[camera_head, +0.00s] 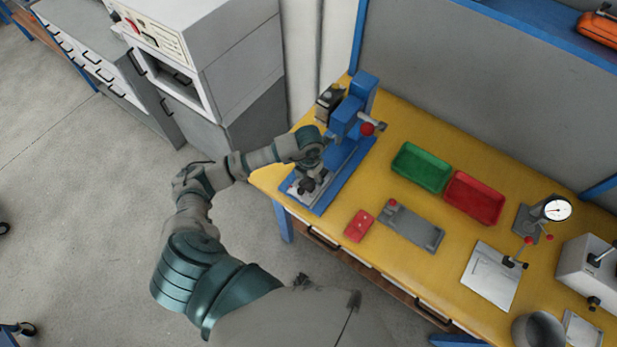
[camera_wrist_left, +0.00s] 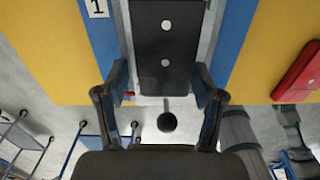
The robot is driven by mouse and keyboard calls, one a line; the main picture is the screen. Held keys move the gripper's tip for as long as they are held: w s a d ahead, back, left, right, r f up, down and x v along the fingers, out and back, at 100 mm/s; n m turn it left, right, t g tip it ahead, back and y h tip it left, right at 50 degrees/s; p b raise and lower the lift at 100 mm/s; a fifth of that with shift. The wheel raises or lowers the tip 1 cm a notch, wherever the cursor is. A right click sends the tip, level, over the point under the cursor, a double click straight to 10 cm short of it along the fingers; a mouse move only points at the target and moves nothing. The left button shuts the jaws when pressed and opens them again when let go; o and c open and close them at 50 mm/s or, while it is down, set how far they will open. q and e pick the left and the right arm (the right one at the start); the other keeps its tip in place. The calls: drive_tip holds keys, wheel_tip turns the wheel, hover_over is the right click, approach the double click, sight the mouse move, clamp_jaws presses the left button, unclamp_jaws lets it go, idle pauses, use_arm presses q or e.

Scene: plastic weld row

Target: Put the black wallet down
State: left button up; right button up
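The black wallet (camera_wrist_left: 166,45) shows in the left wrist view as a flat dark rectangle with two pale dots, above the grey and blue base of the press. My left gripper (camera_wrist_left: 160,82) has one finger at each side of its near end. I cannot tell whether the fingers press on it or stand just beside it. In the head view my left gripper (camera_head: 307,184) is low over the front of the blue press base (camera_head: 325,203), and it hides the wallet or blends with it. My right gripper is not in view.
The blue press (camera_head: 350,122) rises behind my left gripper. A red item (camera_head: 359,226), a grey fixture (camera_head: 410,228), a green tray (camera_head: 421,167) and a red tray (camera_head: 473,199) are on the yellow bench to the right. A grey cabinet (camera_head: 240,75) stands left of the bench.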

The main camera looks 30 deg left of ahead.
sight(310, 180)
use_arm(q)
drive_tip(key=shift+o, duration=1.2)
drive_tip(key=shift+d+r, duration=0.2)
drive_tip(key=shift+d, duration=0.4)
drive_tip(key=shift+r, duration=0.15)
drive_tip(key=r, duration=0.4)
drive_tip(key=a+r, duration=0.1)
drive_tip(key=r, duration=0.1)
drive_tip(key=shift+d+r, duration=0.2)
drive_tip(key=shift+r, duration=1.2)
drive_tip(key=shift+d+r, duration=0.15)
drive_tip(key=shift+r, duration=1.2)
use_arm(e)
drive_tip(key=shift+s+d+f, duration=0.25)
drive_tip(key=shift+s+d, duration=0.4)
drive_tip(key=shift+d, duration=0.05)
